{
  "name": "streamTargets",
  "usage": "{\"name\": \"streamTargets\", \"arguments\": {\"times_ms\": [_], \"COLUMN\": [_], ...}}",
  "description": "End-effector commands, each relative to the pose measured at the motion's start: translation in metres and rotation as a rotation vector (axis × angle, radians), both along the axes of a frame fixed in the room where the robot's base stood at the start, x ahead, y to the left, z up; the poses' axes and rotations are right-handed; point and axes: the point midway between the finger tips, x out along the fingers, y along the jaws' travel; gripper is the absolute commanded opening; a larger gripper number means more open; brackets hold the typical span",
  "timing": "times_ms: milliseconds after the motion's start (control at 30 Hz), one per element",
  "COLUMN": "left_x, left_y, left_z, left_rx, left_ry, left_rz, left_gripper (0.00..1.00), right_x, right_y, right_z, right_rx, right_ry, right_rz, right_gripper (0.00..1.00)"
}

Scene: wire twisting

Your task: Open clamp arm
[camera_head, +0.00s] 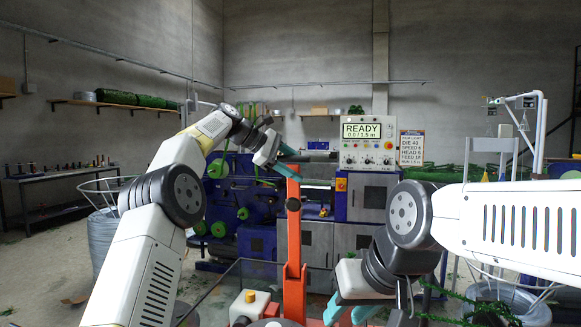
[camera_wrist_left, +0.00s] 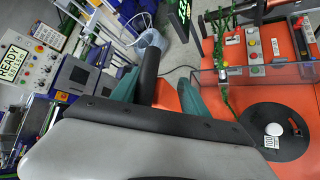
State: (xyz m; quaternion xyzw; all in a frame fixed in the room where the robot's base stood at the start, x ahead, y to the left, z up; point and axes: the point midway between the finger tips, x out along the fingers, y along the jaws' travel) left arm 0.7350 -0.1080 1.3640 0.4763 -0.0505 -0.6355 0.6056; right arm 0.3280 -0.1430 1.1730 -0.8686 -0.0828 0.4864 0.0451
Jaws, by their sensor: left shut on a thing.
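The clamp arm (camera_head: 293,235) is an orange upright bar with a dark pivot knob, standing near the middle of the head view. A dark grey handle (camera_head: 312,157) sticks out to the right near its top. My left gripper (camera_head: 280,166) is at the top of the bar, its teal fingers shut on the handle. In the left wrist view the handle (camera_wrist_left: 151,68) sits between the teal fingers, with orange metal beside it. My right gripper (camera_head: 349,312) is low, to the right of the bar, with its teal fingers apart and nothing seen between them.
A control panel (camera_head: 368,143) reading READY stands behind. In the left wrist view, an orange machine top (camera_wrist_left: 295,165) carries a black disc (camera_wrist_left: 272,128), and a clear guard (camera_wrist_left: 262,75) stands nearby. Green wire (camera_wrist_left: 222,60) runs beside the guard. A yellow button (camera_head: 250,296) is at the front.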

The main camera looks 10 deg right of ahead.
Motion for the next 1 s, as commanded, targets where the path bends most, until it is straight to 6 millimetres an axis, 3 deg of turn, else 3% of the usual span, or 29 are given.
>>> {"name": "streamTargets", "arguments": {"times_ms": [167, 600, 1000], "left_x": [0.001, -0.012, -0.015], "left_y": [0.007, 0.058, 0.064], "left_z": [0.0, 0.038, 0.042], "left_rx": [0.007, 0.001, 0.001], "left_ry": [0.001, -0.003, 0.001], "left_rz": [0.006, 0.004, 0.001], "left_gripper": [0.41, 0.41, 0.41], "right_x": [0.0, 0.0, 0.0], "right_y": [0.0, 0.0, 0.0], "right_z": [0.0, 0.0, 0.0], "right_rx": [0.0, 0.0, 0.0], "right_ry": [0.0, 0.0, 0.0], "right_rz": [0.0, 0.0, 0.0], "right_gripper": [0.36, 0.36, 0.36]}}
